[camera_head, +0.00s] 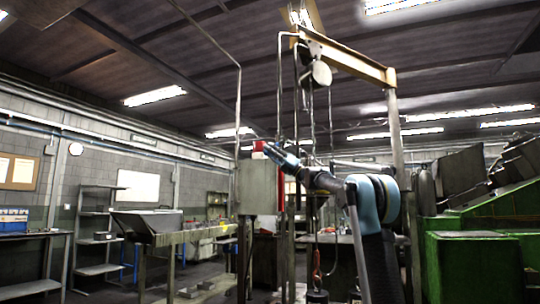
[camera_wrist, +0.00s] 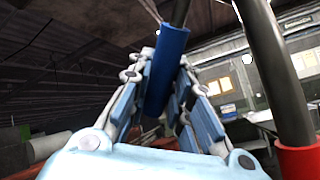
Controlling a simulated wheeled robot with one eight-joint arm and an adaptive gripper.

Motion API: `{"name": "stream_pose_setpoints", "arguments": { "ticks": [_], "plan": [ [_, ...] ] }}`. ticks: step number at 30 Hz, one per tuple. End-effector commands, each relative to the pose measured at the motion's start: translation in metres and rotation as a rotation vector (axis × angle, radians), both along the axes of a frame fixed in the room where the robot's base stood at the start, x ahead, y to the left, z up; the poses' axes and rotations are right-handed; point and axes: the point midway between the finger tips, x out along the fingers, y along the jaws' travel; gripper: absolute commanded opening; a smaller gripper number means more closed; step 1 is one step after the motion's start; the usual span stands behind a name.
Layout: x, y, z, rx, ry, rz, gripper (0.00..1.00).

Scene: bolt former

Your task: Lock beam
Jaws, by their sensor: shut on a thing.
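The tan overhead beam (camera_head: 345,57) spans the top of a gantry in the head view, with a pulley and hanging chains below it. My gripper (camera_head: 274,150) is raised below the beam's left end. In the wrist view my gripper (camera_wrist: 166,66) is shut on a blue sleeve-like handle (camera_wrist: 170,50) around a dark rod, with fingers on both sides of it. A second dark rod (camera_wrist: 272,65) with a red sleeve (camera_wrist: 301,162) stands apart to the right. In the head view the blue handle is too small to tell from my gripper.
A grey cabinet (camera_head: 258,186) stands behind my gripper. A gantry post (camera_head: 396,150) and green machinery (camera_head: 473,262) are to the right. A weight (camera_head: 317,296) hangs low from a red hook (camera_head: 316,270). A long metal bench (camera_head: 195,236) and shelves (camera_head: 97,235) are at left.

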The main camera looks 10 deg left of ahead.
Motion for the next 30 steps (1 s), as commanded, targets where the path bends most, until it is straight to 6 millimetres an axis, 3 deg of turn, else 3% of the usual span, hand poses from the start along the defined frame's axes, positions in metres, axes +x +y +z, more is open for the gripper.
{"name": "stream_pose_setpoints", "arguments": {
  "ticks": [1,2,4,17,30],
  "plan": [
    [0.004,-0.002,-0.002,-0.001,0.002,-0.009,0.0],
    [0.004,-0.002,-0.002,-0.001,0.002,-0.009,0.25],
    [0.004,-0.002,-0.002,-0.001,0.002,-0.008,0.4],
    [0.0,-0.006,-0.004,0.0,0.0,-0.005,0.4],
    [-0.004,-0.065,-0.053,-0.001,0.001,-0.006,0.4]
  ]
}}
